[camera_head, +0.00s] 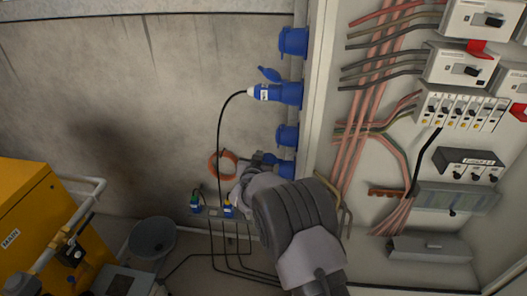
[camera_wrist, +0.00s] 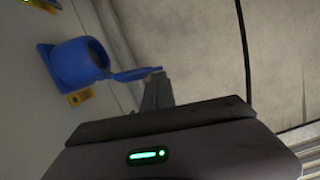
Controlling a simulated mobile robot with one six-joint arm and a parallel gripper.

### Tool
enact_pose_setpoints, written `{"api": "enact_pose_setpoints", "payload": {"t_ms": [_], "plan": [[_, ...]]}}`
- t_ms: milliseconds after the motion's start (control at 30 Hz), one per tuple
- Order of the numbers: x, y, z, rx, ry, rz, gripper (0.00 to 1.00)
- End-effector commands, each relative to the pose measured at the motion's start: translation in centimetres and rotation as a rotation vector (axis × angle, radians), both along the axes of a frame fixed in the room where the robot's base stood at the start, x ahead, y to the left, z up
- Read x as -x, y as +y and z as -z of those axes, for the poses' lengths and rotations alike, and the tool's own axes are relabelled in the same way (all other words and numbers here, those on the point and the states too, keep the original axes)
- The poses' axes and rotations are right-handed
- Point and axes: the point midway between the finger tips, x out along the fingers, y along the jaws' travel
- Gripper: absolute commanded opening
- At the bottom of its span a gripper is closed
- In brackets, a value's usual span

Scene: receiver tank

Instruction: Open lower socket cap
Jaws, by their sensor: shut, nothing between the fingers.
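The lower blue socket (camera_head: 287,169) is the lowest in a column on the side of the cabinet. It also shows in the wrist view (camera_wrist: 72,63), with its dark round mouth uncovered. Its blue cap (camera_wrist: 133,75) stands out from the mouth, seen nearly edge-on, swung open. My gripper (camera_head: 259,158) is beside this socket in the head view, partly hidden by my own wrist. In the wrist view my gripper's fingers (camera_wrist: 157,88) are shut and empty. Their tips are at the outer end of the cap; I cannot tell whether they touch it.
Above are another blue socket (camera_head: 287,135), a socket holding a plug with a black cable (camera_head: 280,93), and a top socket (camera_head: 293,41). An orange ring (camera_head: 221,164) hangs on the wall at left. The open cabinet (camera_head: 313,80) with wires is at right; a bucket (camera_head: 152,238) stands below left.

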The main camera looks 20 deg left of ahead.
Motion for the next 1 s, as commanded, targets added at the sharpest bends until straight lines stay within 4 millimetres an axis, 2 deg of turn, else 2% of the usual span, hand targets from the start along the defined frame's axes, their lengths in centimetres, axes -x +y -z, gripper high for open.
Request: {"api": "enact_pose_setpoints", "payload": {"t_ms": [167, 500, 1000], "plan": [[0.2, 0.5, 1.1, 0.122, -0.027, 0.0, 0.0], [0.2, 0.8, 2.4, 0.116, -0.027, 0.0, 0.0], [0.2, 0.9, 2.6, 0.115, -0.026, 0.0, 0.0]]}}
